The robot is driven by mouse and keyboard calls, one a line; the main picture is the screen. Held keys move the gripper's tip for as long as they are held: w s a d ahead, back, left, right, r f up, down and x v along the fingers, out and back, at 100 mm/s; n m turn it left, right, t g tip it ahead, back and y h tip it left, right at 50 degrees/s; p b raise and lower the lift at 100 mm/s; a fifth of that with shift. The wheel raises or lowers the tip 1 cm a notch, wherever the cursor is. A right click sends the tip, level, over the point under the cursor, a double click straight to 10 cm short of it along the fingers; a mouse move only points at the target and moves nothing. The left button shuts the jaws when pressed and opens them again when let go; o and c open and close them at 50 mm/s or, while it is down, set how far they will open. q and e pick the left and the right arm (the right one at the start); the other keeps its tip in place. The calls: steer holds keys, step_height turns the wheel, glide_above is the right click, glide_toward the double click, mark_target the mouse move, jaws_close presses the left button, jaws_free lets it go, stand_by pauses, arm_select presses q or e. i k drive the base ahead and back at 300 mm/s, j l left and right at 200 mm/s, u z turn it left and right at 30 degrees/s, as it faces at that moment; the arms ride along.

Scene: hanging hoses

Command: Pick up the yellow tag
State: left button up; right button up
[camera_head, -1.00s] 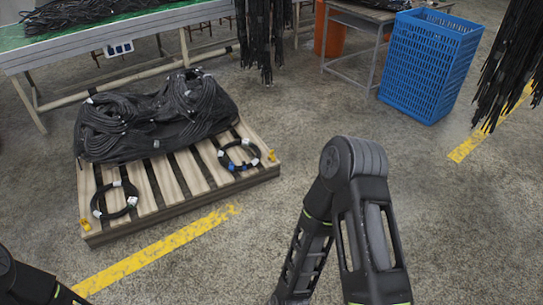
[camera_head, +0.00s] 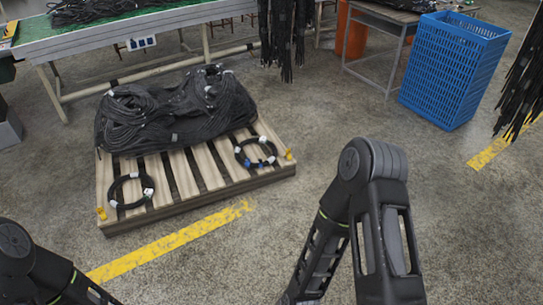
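Two small yellow tags show on the wooden pallet (camera_head: 190,195). One yellow tag (camera_head: 101,213) is at its front left corner. The other yellow tag (camera_head: 289,155) is at its right corner. Two black hose coils with white ties lie on the slats: the left coil (camera_head: 130,191) and the right coil (camera_head: 256,153), which also has blue marks. My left arm shows at the lower left and my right arm at the lower centre. Both grippers are outside the picture, so their fingers are hidden.
A large heap of black hoses (camera_head: 175,110) covers the back of the pallet. A green-topped table (camera_head: 120,33) stands behind. A blue crate (camera_head: 455,70) and a grey metal stand (camera_head: 385,50) are at the back right. Hoses hang above. The floor in front is clear.

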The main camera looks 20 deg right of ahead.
mark_target(287, 155)
steer(key=i+l, duration=0.2)
steer(key=i, duration=0.35)
steer(key=i+l, duration=0.2)
steer(key=i, duration=0.3)
steer(key=i+l, duration=0.15)
steer(key=i, duration=0.4)
steer(key=i+l, duration=0.2)
steer(key=i, duration=0.35)
steer(key=i+l, duration=0.2)
steer(key=i, duration=0.3)
steer(key=i+l, duration=0.2)
steer(key=i, duration=0.35)
steer(key=z, duration=0.05)
